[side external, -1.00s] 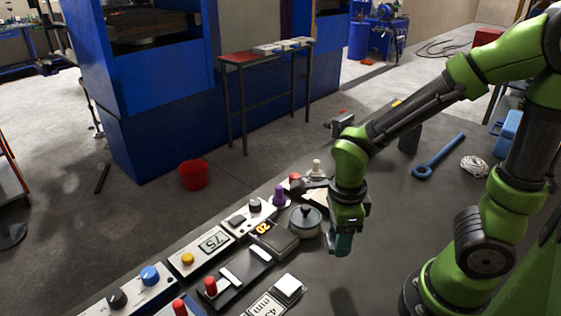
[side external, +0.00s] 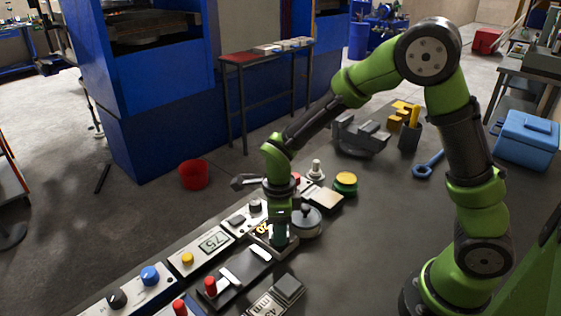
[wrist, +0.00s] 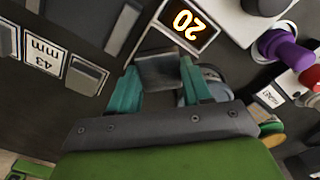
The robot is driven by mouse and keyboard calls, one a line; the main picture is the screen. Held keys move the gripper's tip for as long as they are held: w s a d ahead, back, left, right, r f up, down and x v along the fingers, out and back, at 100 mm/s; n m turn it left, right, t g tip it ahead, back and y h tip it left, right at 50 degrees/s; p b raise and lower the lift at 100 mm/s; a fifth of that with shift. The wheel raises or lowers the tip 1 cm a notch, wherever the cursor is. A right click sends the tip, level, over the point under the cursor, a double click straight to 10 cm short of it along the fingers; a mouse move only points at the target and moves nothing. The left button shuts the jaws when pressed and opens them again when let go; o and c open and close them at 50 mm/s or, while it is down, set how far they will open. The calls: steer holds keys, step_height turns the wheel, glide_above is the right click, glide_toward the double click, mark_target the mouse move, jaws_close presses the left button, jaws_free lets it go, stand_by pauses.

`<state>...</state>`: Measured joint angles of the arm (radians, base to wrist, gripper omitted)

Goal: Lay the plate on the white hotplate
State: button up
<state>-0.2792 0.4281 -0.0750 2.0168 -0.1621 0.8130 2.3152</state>
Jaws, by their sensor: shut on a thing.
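The white-edged unit with the lit "20" display, which looks like the hotplate (wrist: 146,32), sits in the row of devices on the bench; its display also shows in the side view (side external: 262,228). My gripper (side external: 280,240) points down over this unit. In the wrist view, its teal fingers are shut on a small dark grey square plate (wrist: 158,70). The plate is close over the unit's top and hides part of it. I cannot tell whether the plate touches the top.
A lidded pot (side external: 305,222) stands close right of my gripper. A slider box with a red knob (side external: 211,285) and a "43 mm" gauge (wrist: 45,55) are nearby. A purple knob (wrist: 283,48) stands behind. Open bench lies to the right.

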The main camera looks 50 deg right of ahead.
steer(key=shift+f, duration=0.15)
steer(key=o, duration=1.3)
step_height(320, 180, up, 11)
steer(key=s+d+r+n+t, duration=0.1)
steer(key=s+r+n+t, duration=0.1)
steer(key=n, duration=0.5)
steer(key=s+d+r+n+t+y, duration=0.1)
steer(key=s+d+r+n+t, duration=0.1)
steer(key=s+r+n, duration=0.2)
steer(key=s+d+r+n+t+y, duration=0.1)
steer(key=s+r+n+t, duration=0.2)
steer(key=s+n, duration=0.4)
steer(key=shift+d+r+n, duration=0.2)
steer(key=shift+r+n, duration=0.05)
steer(key=shift+n, duration=1)
steer(key=shift+d+r+n, duration=0.15)
steer(key=shift+r+n, duration=0.1)
steer(key=shift+n, duration=1)
